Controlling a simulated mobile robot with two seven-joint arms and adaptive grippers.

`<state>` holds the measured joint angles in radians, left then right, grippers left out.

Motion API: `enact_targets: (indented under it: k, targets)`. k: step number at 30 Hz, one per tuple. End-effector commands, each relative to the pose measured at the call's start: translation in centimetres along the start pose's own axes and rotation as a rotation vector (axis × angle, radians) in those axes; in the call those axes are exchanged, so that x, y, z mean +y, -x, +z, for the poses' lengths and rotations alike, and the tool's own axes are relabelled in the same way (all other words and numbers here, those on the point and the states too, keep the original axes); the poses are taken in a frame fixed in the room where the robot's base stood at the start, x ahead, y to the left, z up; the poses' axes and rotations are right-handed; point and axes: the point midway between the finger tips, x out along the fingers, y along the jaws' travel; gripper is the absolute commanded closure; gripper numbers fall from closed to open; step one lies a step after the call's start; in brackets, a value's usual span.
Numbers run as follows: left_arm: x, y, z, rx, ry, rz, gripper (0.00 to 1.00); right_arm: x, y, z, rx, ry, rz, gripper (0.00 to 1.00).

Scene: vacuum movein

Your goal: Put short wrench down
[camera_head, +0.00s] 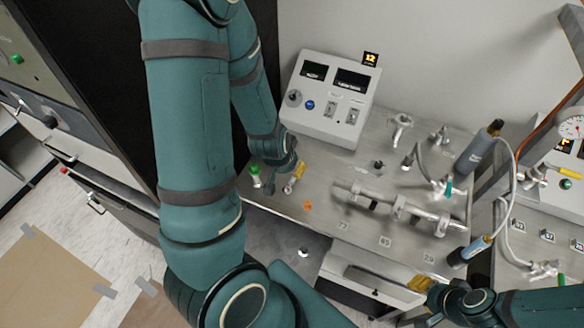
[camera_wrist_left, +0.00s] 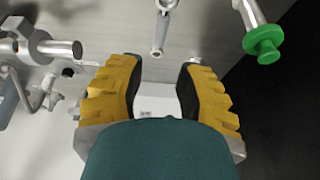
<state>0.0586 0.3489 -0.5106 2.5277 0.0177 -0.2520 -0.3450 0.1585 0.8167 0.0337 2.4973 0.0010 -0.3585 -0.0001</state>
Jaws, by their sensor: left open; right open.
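The short wrench (camera_wrist_left: 160,32) is a silver tool with rounded ends, seen in the left wrist view just beyond and between my left fingertips. It appears to lie on the grey metal bench top, with no finger touching it. My left gripper (camera_wrist_left: 160,68) has yellow fingers spread apart with nothing between them. In the head view my left gripper (camera_head: 297,172) is over the front left of the bench, partly hidden by my own wrist. My right gripper (camera_head: 421,288) is open at the lower right of the head view, in front of the bench edge, and seems empty.
A green-capped pipe (camera_wrist_left: 262,45) stands close beside the left gripper. A control box (camera_head: 330,98) is at the bench's back. A pipe assembly (camera_head: 398,208), a grey-blue cylinder (camera_head: 478,150) and hoses fill the right side. An orange piece (camera_head: 308,206) lies near the front edge.

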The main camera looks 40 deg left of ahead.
Motion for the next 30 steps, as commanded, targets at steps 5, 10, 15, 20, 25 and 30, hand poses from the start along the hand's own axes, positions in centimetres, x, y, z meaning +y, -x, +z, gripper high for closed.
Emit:
enact_targets:
  k: [5,10,15,20,25,30]
  targets:
    - [0.0,2.1,-0.1,-0.001,-0.001,0.000,0.66,-0.4,0.9,-0.2,-0.001,0.002,-0.001,0.60]
    - [0.0,2.5,0.0,-0.001,-0.001,0.000,0.66,-0.4,1.0,-0.2,-0.001,0.002,-0.001,0.60]
    - [0.0,2.5,0.1,-0.002,-0.001,0.000,0.66,-0.4,0.9,-0.2,-0.002,0.002,-0.001,0.60]
    - [0.0,2.5,0.0,-0.002,-0.001,0.000,0.66,-0.4,0.9,-0.2,-0.002,0.002,-0.001,0.60]
    - [0.0,2.5,0.0,-0.002,-0.001,0.000,0.66,-0.4,1.0,-0.2,-0.002,0.002,-0.001,0.60]
    - [0.0,2.5,0.0,-0.002,-0.001,0.000,0.66,-0.4,1.0,-0.2,-0.002,0.002,-0.001,0.60]
